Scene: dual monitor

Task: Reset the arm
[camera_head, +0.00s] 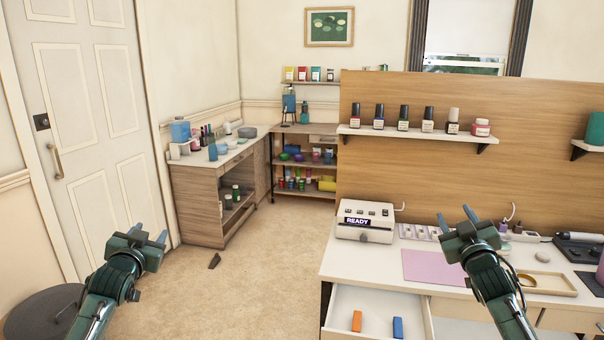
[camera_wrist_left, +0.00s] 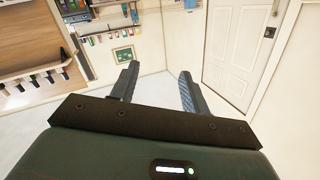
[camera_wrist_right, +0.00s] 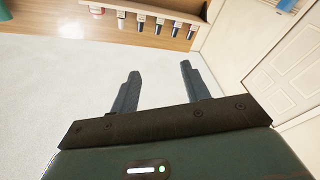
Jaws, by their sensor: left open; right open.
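My left gripper (camera_head: 150,233) is raised at the lower left of the head view, in front of the door and carpet. Its two fingers are apart and empty, as the left wrist view (camera_wrist_left: 158,85) also shows. My right gripper (camera_head: 454,216) is raised over the white desk at the right. Its fingers are apart with nothing between them, also in the right wrist view (camera_wrist_right: 160,88). Neither gripper touches anything that I can see.
The desk (camera_head: 345,263) holds a white device reading READY (camera_head: 366,222) and a pink mat (camera_head: 434,267). An open drawer (camera_head: 376,306) below holds an orange block (camera_head: 357,321) and a blue block (camera_head: 397,327). Bottles stand on a wall shelf (camera_head: 410,135). Carpet (camera_head: 250,270) is mostly clear.

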